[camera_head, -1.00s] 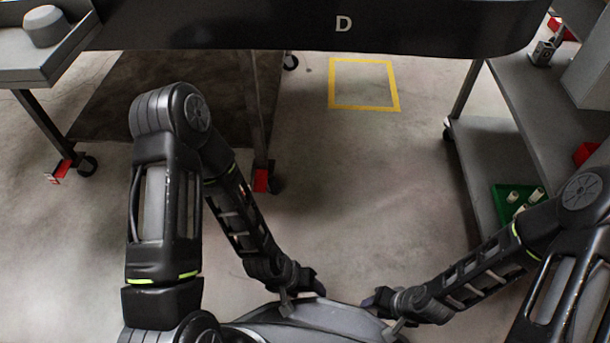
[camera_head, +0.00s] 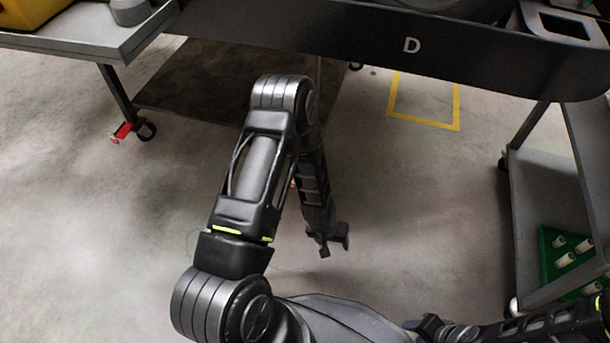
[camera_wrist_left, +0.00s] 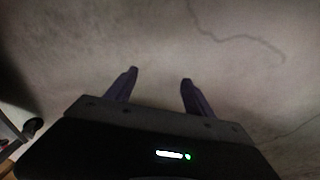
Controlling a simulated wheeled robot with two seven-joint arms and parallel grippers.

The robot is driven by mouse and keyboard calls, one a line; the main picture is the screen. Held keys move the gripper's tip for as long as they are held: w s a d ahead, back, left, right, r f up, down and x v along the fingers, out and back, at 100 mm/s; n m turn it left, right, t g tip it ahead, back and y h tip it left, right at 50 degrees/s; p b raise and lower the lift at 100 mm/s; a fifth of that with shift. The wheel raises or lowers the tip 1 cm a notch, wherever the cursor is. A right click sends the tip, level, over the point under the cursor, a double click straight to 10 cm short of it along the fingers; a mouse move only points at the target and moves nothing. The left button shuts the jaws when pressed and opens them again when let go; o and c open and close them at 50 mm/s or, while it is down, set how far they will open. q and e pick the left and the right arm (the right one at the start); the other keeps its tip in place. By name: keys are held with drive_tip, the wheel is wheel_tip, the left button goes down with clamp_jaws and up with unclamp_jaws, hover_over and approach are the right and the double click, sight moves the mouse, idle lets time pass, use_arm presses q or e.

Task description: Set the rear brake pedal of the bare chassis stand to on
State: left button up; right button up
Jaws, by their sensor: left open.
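My left gripper (camera_head: 328,248) hangs low over the concrete floor, below and apart from that panel. In the left wrist view its two fingers (camera_wrist_left: 159,78) are spread, with only floor between them. My right gripper (camera_head: 425,325) is low at the bottom edge of the head view, and its fingers are too unclear to read.
A grey wheeled table (camera_head: 75,45) stands at upper left, with a yellow item (camera_head: 25,12) on it. A grey cart (camera_head: 550,185) at right holds a green tray (camera_head: 548,262) with several white cylinders. A yellow floor square (camera_head: 425,123) lies beyond. The floor at left is clear.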

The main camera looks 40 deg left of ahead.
use_arm(q)
drive_tip(key=w+a+r, duration=0.2)
drive_tip(key=w+a, duration=0.3)
drive_tip(key=a, duration=0.2)
drive_tip(key=w+a+r+y+p, duration=0.1)
drive_tip(key=w+a, duration=0.3)
drive_tip(key=a, duration=0.3)
drive_tip(key=w+a+r+g+y, duration=0.1)
drive_tip(key=w+a+r, duration=0.1)
drive_tip(key=w+a, duration=0.3)
drive_tip(key=shift+w+a+r, duration=0.15)
drive_tip(key=shift+w+a, duration=0.05)
drive_tip(key=shift+a, duration=0.4)
drive_tip(key=shift+w+a+r, duration=0.15)
drive_tip(key=shift+a, duration=0.45)
drive_tip(key=shift+w+a+r, duration=0.2)
drive_tip(key=shift+w+r, duration=0.05)
drive_tip(key=shift+r, duration=0.25)
drive_tip(key=shift+w+a+r, duration=0.15)
drive_tip(key=shift+w+r, duration=0.1)
drive_tip(key=shift+r, duration=0.25)
drive_tip(key=shift+s+d+r+g, duration=0.3)
drive_tip(key=shift+s+d+g, duration=0.2)
drive_tip(key=shift+s+g, duration=0.1)
drive_tip(key=shift+s+d+h, duration=0.1)
drive_tip(key=shift+s+h, duration=0.05)
drive_tip(key=shift+h, duration=0.15)
wheel_tip(320, 180, down, 8)
drive_tip(key=b, duration=0.3)
